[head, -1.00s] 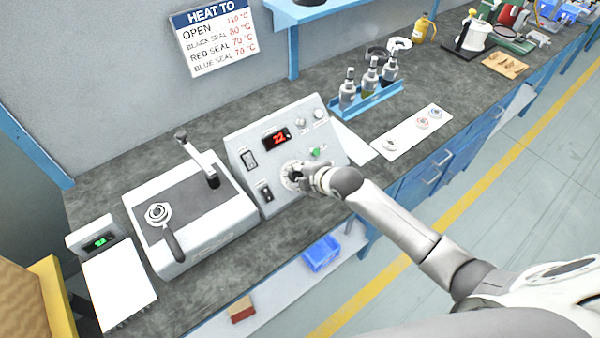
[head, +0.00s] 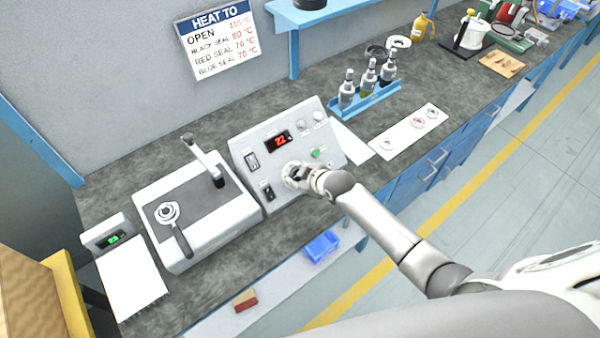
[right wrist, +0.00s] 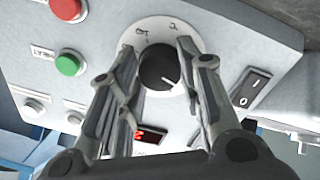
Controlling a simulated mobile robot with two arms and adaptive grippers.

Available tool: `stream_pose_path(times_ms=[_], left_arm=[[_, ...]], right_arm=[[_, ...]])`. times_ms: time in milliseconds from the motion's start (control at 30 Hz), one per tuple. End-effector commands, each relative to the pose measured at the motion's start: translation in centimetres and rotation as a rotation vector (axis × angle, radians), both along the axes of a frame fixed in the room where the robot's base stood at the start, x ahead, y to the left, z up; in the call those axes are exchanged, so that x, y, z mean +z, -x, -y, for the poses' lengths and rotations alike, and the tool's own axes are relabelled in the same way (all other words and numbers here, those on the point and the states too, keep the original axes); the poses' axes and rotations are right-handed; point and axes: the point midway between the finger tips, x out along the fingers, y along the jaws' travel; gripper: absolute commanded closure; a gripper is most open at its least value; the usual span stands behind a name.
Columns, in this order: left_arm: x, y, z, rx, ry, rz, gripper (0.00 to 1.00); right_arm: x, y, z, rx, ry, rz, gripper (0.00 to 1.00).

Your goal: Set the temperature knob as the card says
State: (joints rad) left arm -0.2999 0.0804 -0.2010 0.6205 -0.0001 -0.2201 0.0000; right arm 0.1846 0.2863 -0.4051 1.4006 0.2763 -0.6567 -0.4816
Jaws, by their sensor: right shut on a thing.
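The temperature knob (right wrist: 159,68) is black with a pale pointer line, on a round white dial on the control box (head: 330,158). My right gripper (right wrist: 160,75) has a finger on each side of the knob and is shut on it. In the head view my right gripper (head: 298,176) covers most of the dial. The box's red display (head: 280,141) reads about 22. The card (head: 217,40) on the wall says HEAT TO: OPEN 110 °C or similar, BLACK SEAL 80, RED SEAL 70, BLUE SEAL 70. My left gripper is not in view.
A green button (right wrist: 69,63), a red button (right wrist: 66,9) and a black rocker switch (right wrist: 250,87) sit near the knob. A press-like machine (head: 190,215) stands left of the box. A blue rack (head: 365,101) of bottles and a white strip with seals (head: 410,133) are to the right.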

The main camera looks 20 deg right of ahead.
Motion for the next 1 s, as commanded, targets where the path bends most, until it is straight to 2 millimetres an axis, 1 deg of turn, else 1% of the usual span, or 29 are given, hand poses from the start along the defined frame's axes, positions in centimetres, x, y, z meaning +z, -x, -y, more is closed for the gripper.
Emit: stream_pose_path(times_ms=[33,300,800,833,1000], left_arm=[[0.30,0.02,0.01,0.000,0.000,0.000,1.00],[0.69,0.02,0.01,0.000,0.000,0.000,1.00],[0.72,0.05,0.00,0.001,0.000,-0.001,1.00],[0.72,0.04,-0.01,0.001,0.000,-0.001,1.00],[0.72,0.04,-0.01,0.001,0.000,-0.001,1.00]], right_arm=[[-0.05,0.13,0.04,-0.018,-0.015,-0.011,0.90],[-0.16,0.13,0.03,-0.077,-0.071,-0.031,0.90],[-0.24,0.16,0.04,-0.089,-0.081,-0.036,0.91],[-0.25,0.16,0.03,-0.089,-0.081,-0.036,0.65],[-0.19,0.12,0.02,-0.088,-0.081,-0.034,0.44]])
